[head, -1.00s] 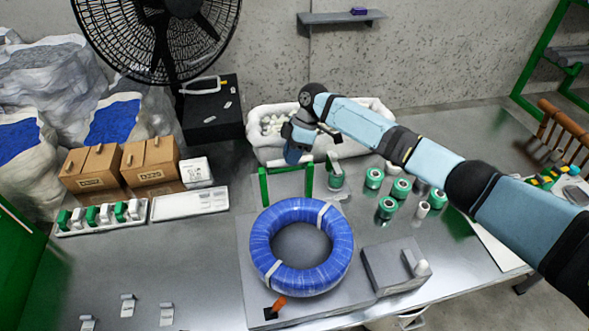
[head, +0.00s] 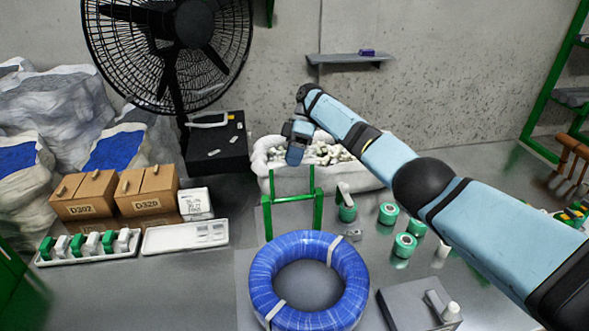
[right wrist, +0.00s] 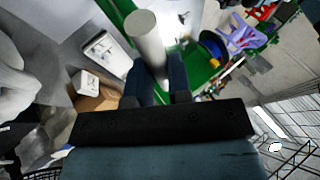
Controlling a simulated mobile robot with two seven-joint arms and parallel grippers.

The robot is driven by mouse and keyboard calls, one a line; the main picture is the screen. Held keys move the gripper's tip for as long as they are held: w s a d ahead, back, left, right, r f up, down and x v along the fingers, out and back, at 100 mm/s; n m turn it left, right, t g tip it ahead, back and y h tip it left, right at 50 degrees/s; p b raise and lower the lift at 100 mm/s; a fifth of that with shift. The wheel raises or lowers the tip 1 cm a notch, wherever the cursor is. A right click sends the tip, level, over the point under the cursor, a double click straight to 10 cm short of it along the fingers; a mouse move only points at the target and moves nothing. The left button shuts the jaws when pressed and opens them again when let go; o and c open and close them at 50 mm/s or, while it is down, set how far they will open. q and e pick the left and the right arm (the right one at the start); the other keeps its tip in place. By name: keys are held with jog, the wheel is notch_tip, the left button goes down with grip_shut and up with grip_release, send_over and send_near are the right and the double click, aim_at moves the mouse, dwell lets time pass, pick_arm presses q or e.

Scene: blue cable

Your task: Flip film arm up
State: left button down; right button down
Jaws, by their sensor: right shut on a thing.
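A green upright frame (head: 292,199) stands behind the blue cable coil (head: 262,275), two posts joined by a crossbar; I take it for the film arm's mount. My right gripper (head: 296,156) is at the top of this frame, fingers pointing down. In the right wrist view the gripper (right wrist: 160,85) is shut on a pale cylinder (right wrist: 148,38) that sticks out past its fingers. Green bars (right wrist: 205,78) run behind it. I cannot tell how the cylinder joins the frame. My left gripper is out of view.
A white sack-like bin (head: 345,178) of pale pieces stands behind the gripper. Green-and-silver rolls (head: 404,245) stand to the right. Cardboard boxes (head: 85,195), a white tray (head: 185,237) and a fan (head: 170,50) are at left. A grey block (head: 405,308) sits front right.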

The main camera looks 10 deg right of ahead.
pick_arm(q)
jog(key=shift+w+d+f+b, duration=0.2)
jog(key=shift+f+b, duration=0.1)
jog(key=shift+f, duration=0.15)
pick_arm(e)
jog(key=shift+f, duration=0.6)
jog(key=c, duration=1.1)
grip_release()
jog(key=shift+w+f+g, duration=0.1)
jog(key=shift+w+g, duration=0.05)
jog(key=shift+g, duration=0.15)
jog(key=shift+c, duration=0.2)
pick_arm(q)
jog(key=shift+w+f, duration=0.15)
pick_arm(e)
jog(key=shift+o, duration=0.4)
jog(key=shift+w, duration=0.3)
pick_arm(q)
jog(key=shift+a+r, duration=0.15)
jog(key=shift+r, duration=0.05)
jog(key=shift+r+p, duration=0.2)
jog(key=shift+p, duration=0.2)
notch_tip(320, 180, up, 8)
jog(key=p, duration=0.9)
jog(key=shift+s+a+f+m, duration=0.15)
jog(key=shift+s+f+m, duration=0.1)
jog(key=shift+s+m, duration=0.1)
pick_arm(e)
notch_tip(320, 180, up, 20)
jog(key=shift+s, duration=0.1)
